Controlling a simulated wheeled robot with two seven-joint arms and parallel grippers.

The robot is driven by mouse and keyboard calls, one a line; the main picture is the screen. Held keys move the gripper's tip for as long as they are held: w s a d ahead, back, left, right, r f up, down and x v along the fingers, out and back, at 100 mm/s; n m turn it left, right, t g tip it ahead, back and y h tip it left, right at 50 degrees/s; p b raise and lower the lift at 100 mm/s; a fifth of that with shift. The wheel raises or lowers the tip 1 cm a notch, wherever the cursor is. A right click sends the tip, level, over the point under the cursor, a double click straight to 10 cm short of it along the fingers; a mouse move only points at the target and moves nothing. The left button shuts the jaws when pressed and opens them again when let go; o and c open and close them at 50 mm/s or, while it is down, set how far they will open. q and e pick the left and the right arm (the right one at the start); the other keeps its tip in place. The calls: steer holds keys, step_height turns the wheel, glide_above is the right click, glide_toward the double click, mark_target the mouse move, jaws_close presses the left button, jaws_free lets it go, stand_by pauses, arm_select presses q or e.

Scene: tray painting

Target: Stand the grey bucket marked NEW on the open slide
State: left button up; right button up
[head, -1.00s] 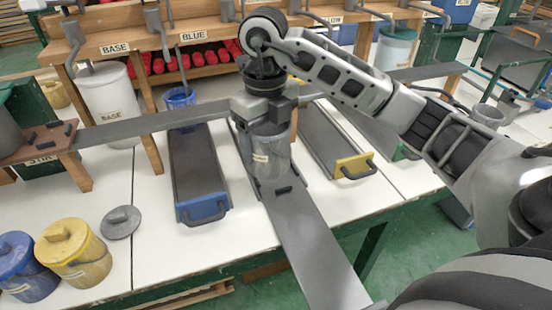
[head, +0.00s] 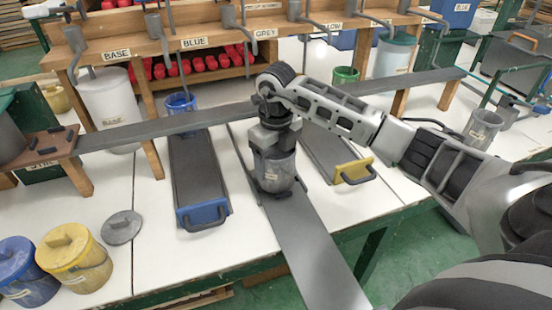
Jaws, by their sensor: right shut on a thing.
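The grey bucket (head: 274,172) is upright in my right gripper (head: 273,145), which is shut on it from above. A small pale label shows on its front, too small to read. The bucket's base is at the surface of the open slide (head: 312,250), a long dark grey board reaching past the table's front edge. I cannot tell whether the base touches the board or is just above it. The gripper hides the bucket's top. My left gripper is not in view.
A blue-fronted slide (head: 204,213) lies to the left and a yellow-fronted one (head: 353,170) to the right. Blue (head: 22,272) and yellow (head: 75,258) lidded buckets stand at the front left, near a grey lid (head: 121,227). A long grey rail (head: 170,125) crosses behind.

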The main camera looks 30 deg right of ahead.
steer(key=shift+f, duration=0.15)
steer(key=o, duration=1.2)
step_height(320, 180, up, 12)
steer(key=shift+r, duration=0.2)
